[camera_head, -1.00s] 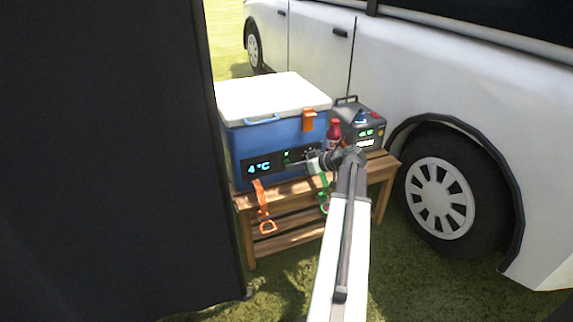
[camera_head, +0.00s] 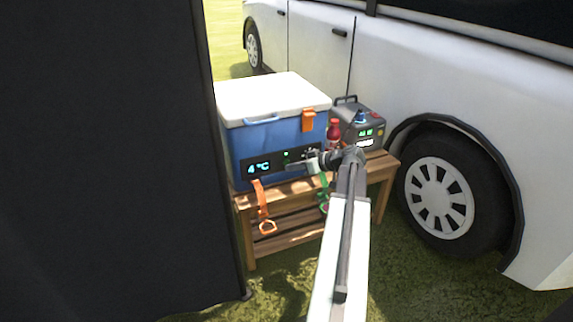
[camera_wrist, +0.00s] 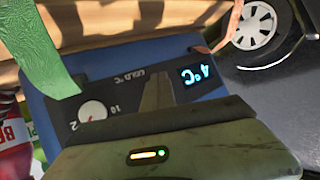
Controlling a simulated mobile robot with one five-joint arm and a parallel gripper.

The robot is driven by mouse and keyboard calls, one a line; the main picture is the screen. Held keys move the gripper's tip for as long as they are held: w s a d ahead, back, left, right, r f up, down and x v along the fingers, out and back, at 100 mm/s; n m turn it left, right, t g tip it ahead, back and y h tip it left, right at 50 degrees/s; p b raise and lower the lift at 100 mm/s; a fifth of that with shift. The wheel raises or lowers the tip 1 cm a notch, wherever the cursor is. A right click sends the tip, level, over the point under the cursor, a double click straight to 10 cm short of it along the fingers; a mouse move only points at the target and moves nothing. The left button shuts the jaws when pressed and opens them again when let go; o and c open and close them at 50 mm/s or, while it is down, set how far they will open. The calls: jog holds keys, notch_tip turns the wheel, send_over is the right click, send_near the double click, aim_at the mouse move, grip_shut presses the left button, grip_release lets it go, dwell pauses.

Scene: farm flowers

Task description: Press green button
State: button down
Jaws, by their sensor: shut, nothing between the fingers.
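The blue cooler (camera_head: 285,137) with a white lid stands on a wooden bench. Its dark front panel (camera_head: 233,168) shows a lit "4°C" display (camera_head: 259,167). A small green light or button (camera_head: 286,154) shows on the panel, right of the display. My gripper (camera_head: 291,166) is at the panel, just below and right of the green spot. In the wrist view the picture is upside down; my shut, empty fingers (camera_wrist: 158,92) lie over the panel between the display (camera_wrist: 195,75) and a white dial (camera_wrist: 92,114). The green button is hidden there. I cannot tell whether the fingertips touch the panel.
The wooden bench (camera_head: 296,187) carries the cooler, a red bottle (camera_head: 333,131) and a grey power box (camera_head: 359,124). An orange strap (camera_head: 262,205) and a green strap (camera_head: 323,190) hang in front. A white van (camera_head: 445,85) stands behind; a dark panel (camera_head: 100,160) blocks the left.

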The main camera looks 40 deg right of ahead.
jog(key=shift+w+d, duration=0.1)
jog(key=shift+w, duration=0.35)
jog(key=shift+w+d, duration=0.1)
dwell(0.4)
jog(key=shift+s+a, duration=0.2)
jog(key=shift+s, duration=0.35)
jog(key=s+a, duration=0.2)
jog(key=s, duration=0.3)
jog(key=shift+s+a, duration=0.15)
jog(key=shift+s, duration=0.15)
